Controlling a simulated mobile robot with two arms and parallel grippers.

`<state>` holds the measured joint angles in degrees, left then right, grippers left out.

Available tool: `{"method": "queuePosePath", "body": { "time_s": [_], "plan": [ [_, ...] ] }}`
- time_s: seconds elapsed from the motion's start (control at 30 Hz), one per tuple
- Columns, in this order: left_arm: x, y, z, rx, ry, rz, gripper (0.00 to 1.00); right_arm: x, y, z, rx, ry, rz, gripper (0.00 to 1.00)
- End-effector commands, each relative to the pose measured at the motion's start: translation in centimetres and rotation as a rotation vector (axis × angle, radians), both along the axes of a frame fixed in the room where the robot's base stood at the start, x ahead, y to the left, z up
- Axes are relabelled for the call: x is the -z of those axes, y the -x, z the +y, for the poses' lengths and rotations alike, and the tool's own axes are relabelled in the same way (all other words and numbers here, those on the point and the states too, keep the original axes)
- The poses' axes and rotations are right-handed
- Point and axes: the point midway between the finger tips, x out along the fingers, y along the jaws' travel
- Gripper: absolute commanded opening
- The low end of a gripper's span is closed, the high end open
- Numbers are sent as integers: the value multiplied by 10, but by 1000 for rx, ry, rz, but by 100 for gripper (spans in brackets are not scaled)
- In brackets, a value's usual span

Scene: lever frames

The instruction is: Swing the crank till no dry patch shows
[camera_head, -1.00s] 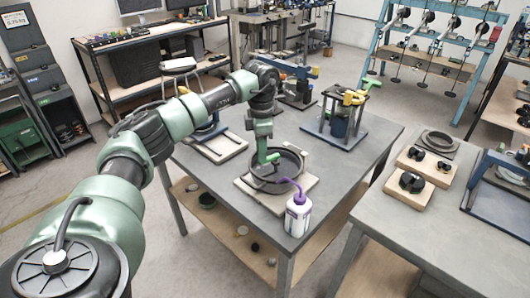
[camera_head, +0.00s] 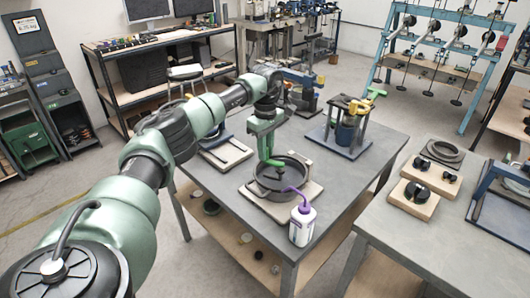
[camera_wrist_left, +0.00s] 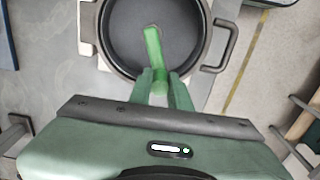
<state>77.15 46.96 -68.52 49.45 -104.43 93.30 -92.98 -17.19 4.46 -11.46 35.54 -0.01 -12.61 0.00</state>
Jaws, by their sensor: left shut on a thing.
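A dark round pan (camera_head: 303,161) sits on a pale board (camera_head: 313,190) on the grey table. The wrist view shows its rim, side handle and plain grey floor (camera_wrist_left: 120,30); I cannot tell wet from dry there. A bright green crank bar (camera_wrist_left: 153,48) reaches from over the pan floor to my left gripper. It also shows in the head view (camera_head: 276,163). My left gripper (camera_head: 267,157) is over the pan's near-left part, its fingers (camera_wrist_left: 158,88) shut on the bar's end. My right gripper is not in view.
A white bottle with a purple spout (camera_head: 302,226) stands at the pan's near right, close to the board. A blue-based stand (camera_head: 340,137) is behind. A second table (camera_head: 390,225) with wooden blocks is at right. The front-left tabletop (camera_head: 215,183) is clear.

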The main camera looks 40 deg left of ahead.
Motion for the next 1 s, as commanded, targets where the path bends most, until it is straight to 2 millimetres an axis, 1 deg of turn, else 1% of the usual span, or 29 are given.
{"method": "queuePosePath", "body": {
  "time_s": [0.03, 0.3, 0.87, 0.9, 0.93, 0.97, 1.0],
  "plan": [
    [-2, -3, 2, 22, -3, -6, 0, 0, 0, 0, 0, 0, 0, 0],
    [-2, -7, 3, 122, -3, -5, 0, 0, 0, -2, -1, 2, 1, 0],
    [-2, -9, 4, 148, -3, -5, 0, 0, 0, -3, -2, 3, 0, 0],
    [-2, -9, 4, 148, -3, -5, 30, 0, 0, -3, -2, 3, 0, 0],
    [-2, -9, 4, 148, -3, -5, 38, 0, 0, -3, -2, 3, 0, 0],
    [-2, -8, 3, 148, -3, -4, 40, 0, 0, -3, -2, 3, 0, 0],
    [-2, -8, 3, 148, -3, -4, 40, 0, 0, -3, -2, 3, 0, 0]
  ]
}}
